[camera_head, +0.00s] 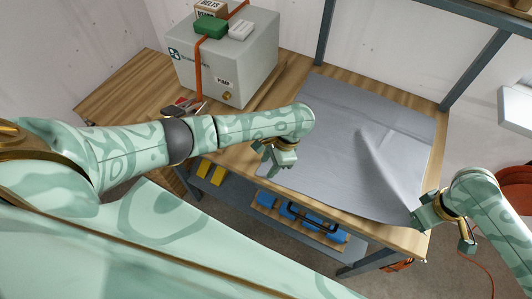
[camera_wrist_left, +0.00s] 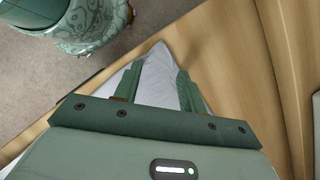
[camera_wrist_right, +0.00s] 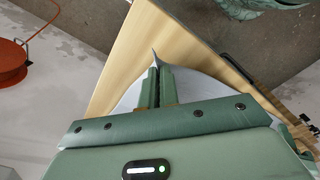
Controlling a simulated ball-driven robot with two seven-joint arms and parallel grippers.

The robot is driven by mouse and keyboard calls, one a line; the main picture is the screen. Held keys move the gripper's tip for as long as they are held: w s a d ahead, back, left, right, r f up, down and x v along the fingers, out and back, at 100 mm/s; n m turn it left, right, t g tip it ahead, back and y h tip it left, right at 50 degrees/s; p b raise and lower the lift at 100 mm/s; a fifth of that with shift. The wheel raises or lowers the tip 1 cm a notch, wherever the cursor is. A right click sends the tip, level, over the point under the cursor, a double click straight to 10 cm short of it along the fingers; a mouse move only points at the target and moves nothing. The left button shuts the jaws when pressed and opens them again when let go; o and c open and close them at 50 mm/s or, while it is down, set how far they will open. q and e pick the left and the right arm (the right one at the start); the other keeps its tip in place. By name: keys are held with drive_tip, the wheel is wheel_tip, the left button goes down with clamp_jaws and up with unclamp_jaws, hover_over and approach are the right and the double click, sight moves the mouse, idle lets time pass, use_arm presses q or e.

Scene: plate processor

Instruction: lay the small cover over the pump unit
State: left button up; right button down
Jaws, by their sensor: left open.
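The grey cover (camera_head: 345,140) lies mostly flat on the workbench, with a raised fold running towards its near right corner. The pump unit (camera_head: 245,65) is a pale grey box at the back left of the bench, uncovered by the cloth. My left gripper (camera_head: 272,158) is above the cover's near left corner. In the left wrist view my left gripper (camera_wrist_left: 158,78) is open, with the cover's pointed corner (camera_wrist_left: 155,90) showing between its fingers. My right gripper (camera_head: 418,218) is at the near right corner. In the right wrist view my right gripper (camera_wrist_right: 160,75) is shut on the cover (camera_wrist_right: 130,98).
A green block (camera_head: 211,28), a white block (camera_head: 240,30) and a labelled box (camera_head: 211,8) sit on the pump unit. An orange strap (camera_head: 197,75) runs around it. Small tools (camera_head: 183,107) lie in front. A shelf below the bench (camera_head: 400,237) holds blue and yellow items.

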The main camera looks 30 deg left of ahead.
use_arm(q)
drive_tip(key=shift+s+f, duration=0.1)
clamp_jaws()
drive_tip(key=shift+r, duration=2.55)
